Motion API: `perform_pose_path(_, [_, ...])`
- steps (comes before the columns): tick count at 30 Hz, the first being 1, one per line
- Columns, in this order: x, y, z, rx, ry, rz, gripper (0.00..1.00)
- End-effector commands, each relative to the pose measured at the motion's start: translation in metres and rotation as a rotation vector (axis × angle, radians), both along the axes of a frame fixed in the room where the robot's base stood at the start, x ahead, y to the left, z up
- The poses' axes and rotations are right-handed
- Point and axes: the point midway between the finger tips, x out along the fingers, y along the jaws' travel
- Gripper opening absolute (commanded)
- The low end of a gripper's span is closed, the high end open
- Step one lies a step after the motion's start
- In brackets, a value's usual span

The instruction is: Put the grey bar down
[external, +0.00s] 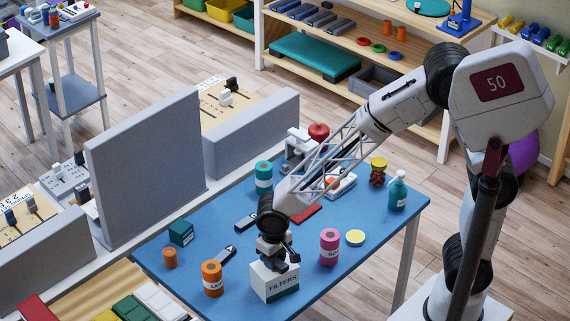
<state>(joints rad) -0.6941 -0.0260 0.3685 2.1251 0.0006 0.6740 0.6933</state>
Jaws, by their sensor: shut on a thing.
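My gripper (278,264) points down over the blue table, directly above a white box marked FILTERS (275,284). It is shut on a small dark grey piece, which I take to be the grey bar (294,257). Most of this piece is hidden by the fingers and wrist. I cannot tell whether it touches the top of the box. Two other dark bars with light ends lie on the table, one (246,221) behind my gripper and one (227,254) to its left.
On the blue table (340,262), an orange roll (212,279), a pink roll (329,246), a yellow-topped lid (355,238), a dark green box (181,233) and a teal bottle (397,191) stand around. A grey upright panel (146,165) borders the left. The front right tabletop is clear.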

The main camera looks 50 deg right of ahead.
Motion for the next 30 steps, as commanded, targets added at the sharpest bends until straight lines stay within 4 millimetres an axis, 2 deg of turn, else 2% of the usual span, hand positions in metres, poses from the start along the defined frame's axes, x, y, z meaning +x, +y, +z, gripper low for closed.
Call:
perform_pose_path(2, [0.000,0.000,-0.002,0.000,0.000,0.000,0.10])
perform_pose_path(3, [0.000,0.000,-0.002,0.000,0.000,0.000,0.38])
perform_pose_path(7, [0.000,0.000,-0.002,0.000,0.000,0.000,0.57])
perform_pose_path(20, [0.000,0.000,0.002,0.001,-0.001,0.000,0.59])
perform_pose_path(26, [0.001,0.000,0.018,0.002,-0.002,0.000,0.59])
perform_pose_path(30, [0.001,0.000,0.036,0.002,-0.002,0.000,0.59])
